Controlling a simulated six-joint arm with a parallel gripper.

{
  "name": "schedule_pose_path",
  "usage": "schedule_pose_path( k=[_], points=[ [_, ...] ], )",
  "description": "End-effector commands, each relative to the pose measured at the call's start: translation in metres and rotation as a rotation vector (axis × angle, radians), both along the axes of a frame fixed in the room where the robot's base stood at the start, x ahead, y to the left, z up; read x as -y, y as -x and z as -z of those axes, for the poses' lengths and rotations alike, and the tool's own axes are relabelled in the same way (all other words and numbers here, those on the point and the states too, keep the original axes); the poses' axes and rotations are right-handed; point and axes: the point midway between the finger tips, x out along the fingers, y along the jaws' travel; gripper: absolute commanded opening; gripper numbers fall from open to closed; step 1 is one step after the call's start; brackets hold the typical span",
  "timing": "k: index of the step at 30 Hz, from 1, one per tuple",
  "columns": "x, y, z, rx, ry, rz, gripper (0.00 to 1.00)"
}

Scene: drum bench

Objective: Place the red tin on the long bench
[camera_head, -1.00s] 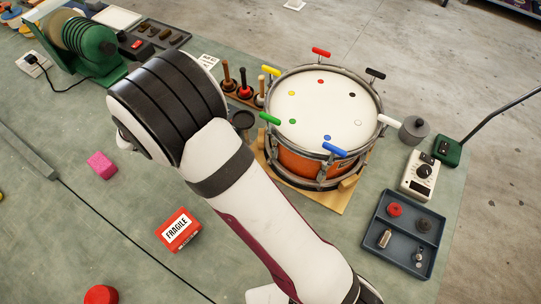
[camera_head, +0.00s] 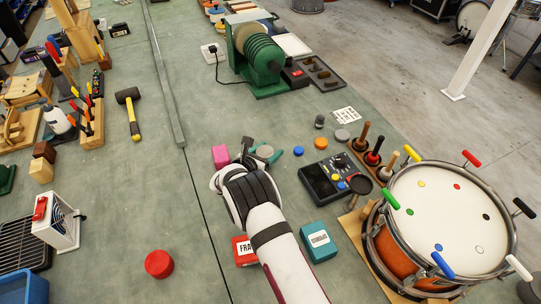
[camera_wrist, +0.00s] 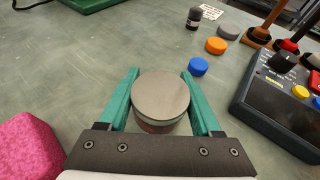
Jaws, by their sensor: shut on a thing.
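A round red tin (camera_head: 159,264) stands on the green bench top (camera_head: 110,215) at the lower left of the head view, apart from my gripper. My gripper (camera_head: 261,152) is above the bench, up and to the right of the red tin. In the wrist view its teal fingers (camera_wrist: 160,100) are shut on a round grey-topped tin (camera_wrist: 160,97), whose side is mostly hidden and looks brownish. I cannot tell its height above the bench.
A pink block (camera_head: 221,156) is left of my gripper. A black control box (camera_head: 336,180), a blue disc (camera_head: 298,151) and a drum (camera_head: 445,215) are to the right. A metal rail (camera_head: 163,75) crosses the bench.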

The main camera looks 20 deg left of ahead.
Motion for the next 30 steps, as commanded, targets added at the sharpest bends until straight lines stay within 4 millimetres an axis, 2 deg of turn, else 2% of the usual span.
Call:
schedule_pose_path(
  k=[1,4,14,15,18,19,30],
  points=[
    [0.000,0.000,0.011,-0.001,0.001,0.000,0.07],
    [0.000,0.000,0.022,0.000,0.000,0.000,0.07],
    [0.001,0.000,0.025,0.000,0.000,0.000,0.07],
    [0.001,0.000,0.024,0.000,0.000,0.000,0.73],
    [0.001,0.000,0.024,0.000,0.000,0.000,0.91],
    [0.001,0.000,0.024,0.000,0.000,0.000,0.95],
    [-0.001,0.004,0.019,0.000,-0.001,-0.002,0.95]
  ],
)
